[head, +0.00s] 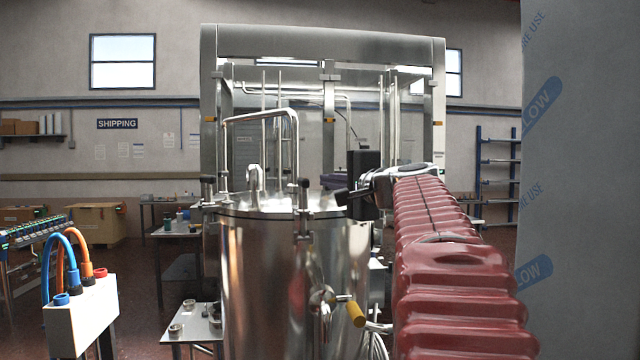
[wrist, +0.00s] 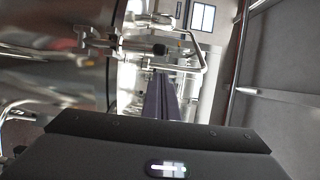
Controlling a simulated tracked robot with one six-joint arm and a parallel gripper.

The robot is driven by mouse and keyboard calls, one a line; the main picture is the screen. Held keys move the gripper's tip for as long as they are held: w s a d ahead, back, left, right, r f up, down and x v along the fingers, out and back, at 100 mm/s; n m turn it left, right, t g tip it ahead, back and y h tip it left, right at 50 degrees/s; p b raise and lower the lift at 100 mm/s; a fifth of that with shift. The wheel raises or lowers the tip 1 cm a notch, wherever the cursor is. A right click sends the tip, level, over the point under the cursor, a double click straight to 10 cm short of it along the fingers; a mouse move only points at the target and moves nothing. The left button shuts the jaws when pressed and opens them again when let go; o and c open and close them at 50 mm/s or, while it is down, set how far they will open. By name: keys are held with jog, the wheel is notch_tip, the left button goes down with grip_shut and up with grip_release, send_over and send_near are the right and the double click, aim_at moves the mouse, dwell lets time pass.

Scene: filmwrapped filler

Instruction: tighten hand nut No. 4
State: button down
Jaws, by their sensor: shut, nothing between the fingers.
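A polished steel tank (head: 265,275) stands in front of me, its lid held by clamps with black-tipped hand nuts. In the head view one hand nut is at the left rim (head: 207,186), one at the front (head: 304,188) and one at the right (head: 341,196), beside my gripper (head: 312,181). No numbers are readable, so I cannot tell which is No. 4. My gripper is shut and empty, its dark fingers reaching left above the lid. In the wrist view my gripper (wrist: 160,78) points towards a black-ended hand nut (wrist: 159,49) on a bracket; they look apart.
A bent steel pipe (head: 262,113) rises over the lid. A steel-framed enclosure (head: 322,45) stands behind the tank. A film-wrapped panel (head: 580,180) blocks the right side. A white box with coloured hoses (head: 80,318) is at front left. A yellow-handled valve (head: 355,313) juts from the tank.

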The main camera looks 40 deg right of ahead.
jog(key=shift+w+a, duration=0.5)
jog(key=shift+a, duration=0.4)
jog(key=shift+h, duration=0.3)
